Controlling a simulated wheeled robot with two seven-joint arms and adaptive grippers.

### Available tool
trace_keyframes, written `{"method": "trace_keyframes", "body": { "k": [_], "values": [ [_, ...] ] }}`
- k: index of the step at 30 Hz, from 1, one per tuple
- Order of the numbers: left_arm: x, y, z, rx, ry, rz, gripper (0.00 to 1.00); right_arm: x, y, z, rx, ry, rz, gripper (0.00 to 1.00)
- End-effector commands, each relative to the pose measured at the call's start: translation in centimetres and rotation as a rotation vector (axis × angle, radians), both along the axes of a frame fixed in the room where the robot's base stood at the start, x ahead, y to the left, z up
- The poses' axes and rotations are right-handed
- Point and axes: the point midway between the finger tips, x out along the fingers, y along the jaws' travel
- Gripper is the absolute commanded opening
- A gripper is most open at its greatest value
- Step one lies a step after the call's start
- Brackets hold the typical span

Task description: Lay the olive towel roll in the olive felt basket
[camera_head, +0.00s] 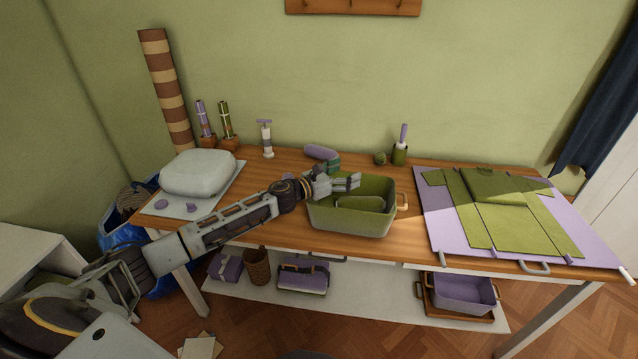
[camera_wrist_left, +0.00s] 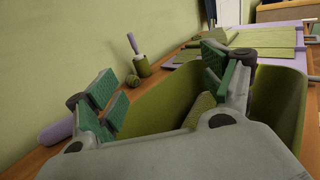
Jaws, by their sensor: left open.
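The olive felt basket (camera_head: 350,219) stands on the wooden table, with a tan handle on its right side. The olive towel roll (camera_head: 360,203) lies inside it, low between the walls. In the left wrist view part of the roll (camera_wrist_left: 199,109) shows inside the basket (camera_wrist_left: 160,112); my gripper hides the rest. My left gripper (camera_head: 346,174) is open over the basket's back left part, its fingers spread and nothing between them. Its green pads show in the left wrist view (camera_wrist_left: 160,78). My right gripper is not in view.
A purple roll (camera_head: 321,152) lies behind my left gripper. An olive cup with a purple-handled tool (camera_head: 400,154) and a small olive ball (camera_head: 380,158) stand behind the basket. A purple mat (camera_head: 437,215) with a folded olive garment (camera_head: 500,217) fills the right. A grey cushion (camera_head: 199,172) lies left.

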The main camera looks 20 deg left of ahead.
Motion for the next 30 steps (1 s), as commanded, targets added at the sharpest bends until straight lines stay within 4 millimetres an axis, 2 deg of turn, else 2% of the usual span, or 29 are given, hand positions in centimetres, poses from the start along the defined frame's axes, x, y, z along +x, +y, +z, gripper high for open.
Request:
{"method": "trace_keyframes", "body": {
  "k": [4,15,30],
  "values": [
    [-1.0,0.6,-0.1,0.001,0.000,0.000,0.82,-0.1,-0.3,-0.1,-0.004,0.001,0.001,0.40],
    [-3.2,2.0,-0.1,0.001,0.001,0.000,0.82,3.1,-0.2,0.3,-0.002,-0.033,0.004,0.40],
    [-5.8,3.6,-0.1,0.001,0.001,0.000,0.82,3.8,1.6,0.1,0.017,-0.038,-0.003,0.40]
  ]
}}
